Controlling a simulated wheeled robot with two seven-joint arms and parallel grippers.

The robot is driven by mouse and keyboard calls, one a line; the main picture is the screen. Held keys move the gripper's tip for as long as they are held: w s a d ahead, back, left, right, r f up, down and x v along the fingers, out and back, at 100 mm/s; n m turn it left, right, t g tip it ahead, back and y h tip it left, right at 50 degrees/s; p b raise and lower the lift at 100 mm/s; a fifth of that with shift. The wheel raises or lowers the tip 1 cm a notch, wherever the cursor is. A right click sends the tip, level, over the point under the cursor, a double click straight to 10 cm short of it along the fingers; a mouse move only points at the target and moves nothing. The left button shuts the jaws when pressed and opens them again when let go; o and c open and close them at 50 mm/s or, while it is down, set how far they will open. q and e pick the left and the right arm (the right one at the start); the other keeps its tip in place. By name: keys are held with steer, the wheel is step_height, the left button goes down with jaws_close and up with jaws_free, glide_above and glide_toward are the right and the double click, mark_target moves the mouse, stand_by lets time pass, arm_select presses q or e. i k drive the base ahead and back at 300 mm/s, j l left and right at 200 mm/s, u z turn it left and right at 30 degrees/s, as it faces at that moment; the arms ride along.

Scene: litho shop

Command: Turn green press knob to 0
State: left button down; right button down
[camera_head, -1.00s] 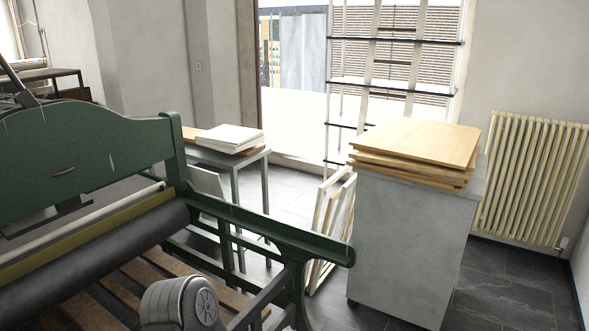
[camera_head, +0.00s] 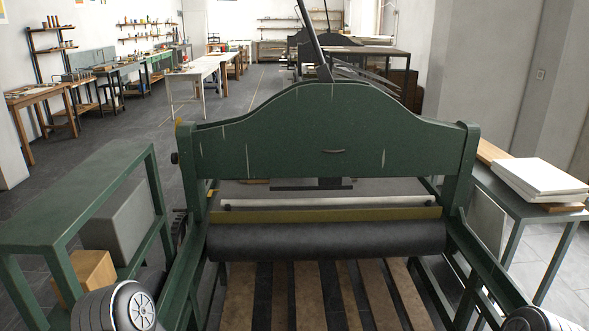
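The green press (camera_head: 270,140) stands straight ahead in the middle of the head view, with a dark roller (camera_head: 325,240) across its front and wooden slats below. A small dark round part (camera_head: 174,158), possibly the knob, sticks out from the left side of its upper frame. Any mark or number on it is too small to read. Only grey round parts of my own arms show in the bottom left and bottom right corners. Neither of my grippers is in view.
A green side table (camera_head: 85,190) stands close at the left, with a grey box (camera_head: 120,222) and a wooden block (camera_head: 88,272) beneath its top. A grey table (camera_head: 520,205) bearing white boards (camera_head: 540,177) is at the right. Open floor (camera_head: 245,100) lies beyond the press.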

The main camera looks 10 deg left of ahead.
mark_target(174, 157)
steer(key=i+l+u, duration=0.25)
steer(key=k+j, duration=0.4)
steer(key=j+z, duration=0.1)
steer(key=j, duration=0.55)
steer(key=j+z, duration=0.1)
steer(key=j, duration=0.6)
steer(key=k+j, duration=0.1)
steer(key=j, duration=0.55)
steer(key=j+z, duration=0.15)
steer(key=j, duration=0.5)
steer(key=k+j+z, duration=0.1)
steer(key=j, duration=0.9)
steer(key=i+j, duration=0.15)
steer(key=j, duration=0.2)
